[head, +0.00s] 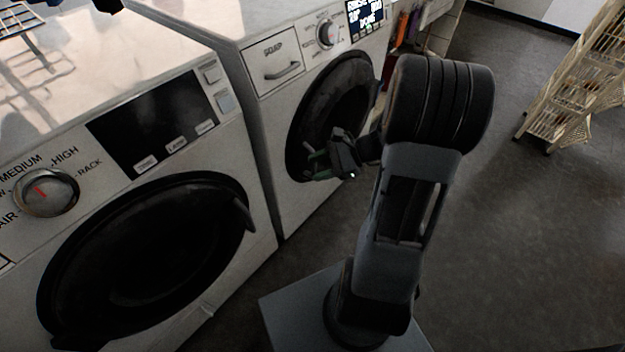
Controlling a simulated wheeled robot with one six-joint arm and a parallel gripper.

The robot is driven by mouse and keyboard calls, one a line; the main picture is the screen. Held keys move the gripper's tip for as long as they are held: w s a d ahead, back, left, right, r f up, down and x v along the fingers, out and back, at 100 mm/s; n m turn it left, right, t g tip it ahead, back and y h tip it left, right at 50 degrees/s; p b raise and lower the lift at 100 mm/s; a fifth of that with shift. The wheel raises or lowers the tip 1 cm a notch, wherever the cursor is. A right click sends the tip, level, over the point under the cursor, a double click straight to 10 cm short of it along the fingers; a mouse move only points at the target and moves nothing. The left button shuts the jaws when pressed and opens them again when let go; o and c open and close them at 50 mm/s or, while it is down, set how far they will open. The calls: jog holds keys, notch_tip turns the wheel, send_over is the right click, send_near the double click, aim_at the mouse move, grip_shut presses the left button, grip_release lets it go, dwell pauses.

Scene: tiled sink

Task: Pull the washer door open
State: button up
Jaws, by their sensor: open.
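The washer (262,135) is the white machine with the soap drawer, in the upper middle of the head view. Its round black door (340,95) is on the front face and looks closed. My gripper (313,163) is open and empty, with its greenish fingers at the lower left part of the door. The fingers point left, towards the door's left rim. I cannot tell whether they touch it. My gripper and arm hide part of the door's lower and right side, and I cannot make out a door handle.
A white dryer (235,165) with a dark round door (140,255) and a knob (47,192) stands close on the left. A wooden rack (575,90) stands at the upper right. The grey floor (530,240) on the right is clear.

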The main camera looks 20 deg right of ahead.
jog(key=w+d+f+m+t+h+b, duration=0.1)
jog(key=w+d+f+m+t+b, duration=0.2)
jog(key=d+f+m+t+b, duration=0.65)
jog(key=m+b, duration=0.1)
send_over(314, 172)
jog(key=shift+t+h, duration=0.3)
jog(key=shift+t, duration=0.05)
jog(key=f, duration=0.4)
jog(key=shift+w+d+f, duration=0.2)
jog(key=shift+w, duration=0.2)
jog(key=shift+c, duration=0.2)
grip_shut()
